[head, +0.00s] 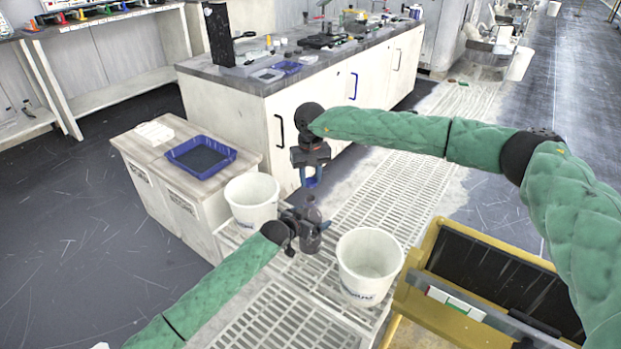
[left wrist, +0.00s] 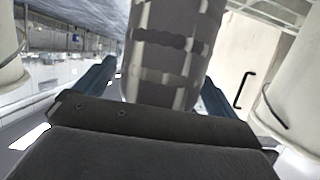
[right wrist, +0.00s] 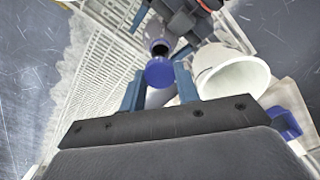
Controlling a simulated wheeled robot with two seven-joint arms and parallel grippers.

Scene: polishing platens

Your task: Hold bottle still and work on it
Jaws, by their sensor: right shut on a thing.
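A dark, see-through bottle (head: 312,216) stands upright on the grated platform between two white buckets. My left gripper (head: 304,228) is at the bottle, with one finger on each side of it. In the left wrist view the bottle (left wrist: 165,50) rises between the two blue fingers (left wrist: 158,90), and I cannot tell whether both touch it. My right gripper (head: 312,178) points down above the bottle. In the right wrist view it is shut on a blue cap (right wrist: 160,73), which is apart from the dark bottle neck (right wrist: 160,46).
One white bucket (head: 252,205) stands left of the bottle, another (head: 368,268) close on its right. A blue tray (head: 200,157) lies on the low cabinet. A yellow cart (head: 440,305) stands at the lower right. A long counter (head: 260,84) with small items is behind.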

